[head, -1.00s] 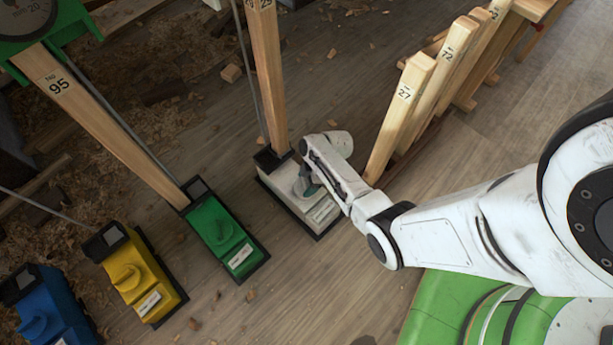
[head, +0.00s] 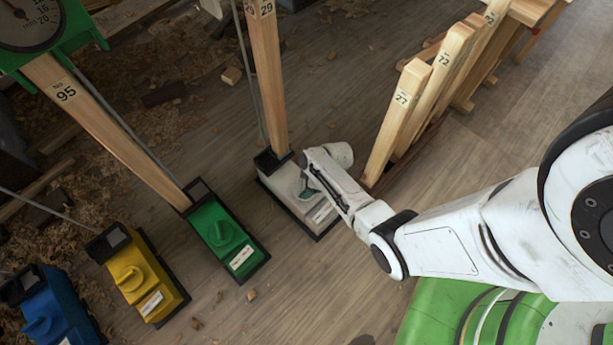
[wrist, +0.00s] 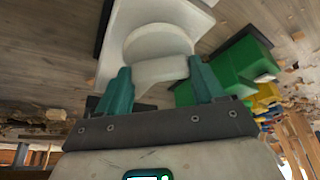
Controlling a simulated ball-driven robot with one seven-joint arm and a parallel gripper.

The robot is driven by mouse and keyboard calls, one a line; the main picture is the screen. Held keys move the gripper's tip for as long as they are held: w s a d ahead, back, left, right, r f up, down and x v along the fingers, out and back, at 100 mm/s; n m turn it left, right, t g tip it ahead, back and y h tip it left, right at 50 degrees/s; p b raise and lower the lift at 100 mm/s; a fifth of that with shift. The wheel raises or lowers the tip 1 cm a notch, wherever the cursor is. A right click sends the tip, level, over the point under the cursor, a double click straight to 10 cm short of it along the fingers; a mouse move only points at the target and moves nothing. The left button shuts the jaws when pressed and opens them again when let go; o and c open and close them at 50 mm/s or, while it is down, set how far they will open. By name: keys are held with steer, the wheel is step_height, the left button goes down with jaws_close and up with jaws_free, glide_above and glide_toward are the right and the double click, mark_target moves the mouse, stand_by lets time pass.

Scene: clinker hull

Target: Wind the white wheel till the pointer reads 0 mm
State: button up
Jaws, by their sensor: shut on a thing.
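The white wheel (wrist: 158,40) is a round knob with a raised grip bar, on top of a white box (head: 322,212) standing on the floor. My gripper (wrist: 160,74) has one teal finger on each side of the bar and is shut on it. In the head view my gripper (head: 304,188) and wrist largely hide the wheel. A wooden post (head: 268,80) marked 29 rises from the box's far end with a thin rod beside it. No dial or pointer for the white wheel is in view, so its reading cannot be seen.
Green (head: 222,236), yellow (head: 137,274) and blue (head: 45,312) boxes with similar knobs stand to the left. A green-framed dial (head: 30,22) sits atop post 95 (head: 100,120). Leaning timbers (head: 400,110) stand close right of my wrist. Wood shavings litter the floor.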

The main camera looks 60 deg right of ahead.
steer(key=o, duration=1)
steer(key=shift+o, duration=0.2)
steer(key=p+v, duration=0.5)
steer(key=v, duration=0.5)
steer(key=shift+r+p, duration=0.3)
steer(key=shift+r, duration=0.05)
steer(key=shift+s+d, duration=0.1)
steer(key=s+a+r+m+g+h, duration=0.1)
steer(key=s+a+r+m, duration=0.15)
steer(key=a+r, duration=0.35)
steer(key=s+a+r+m+g, duration=0.1)
steer(key=s+a+r, duration=0.25)
steer(key=r, duration=0.45)
steer(key=s+a+r+m+g+h, duration=0.1)
steer(key=s+a+r+m, duration=0.1)
steer(key=s+a+r, duration=0.35)
step_height(320, 180, up, 26)
steer(key=w+d+p, duration=0.1)
steer(key=w+p, duration=0.1)
steer(key=p, duration=2.3)
steer(key=shift+d, duration=0.3)
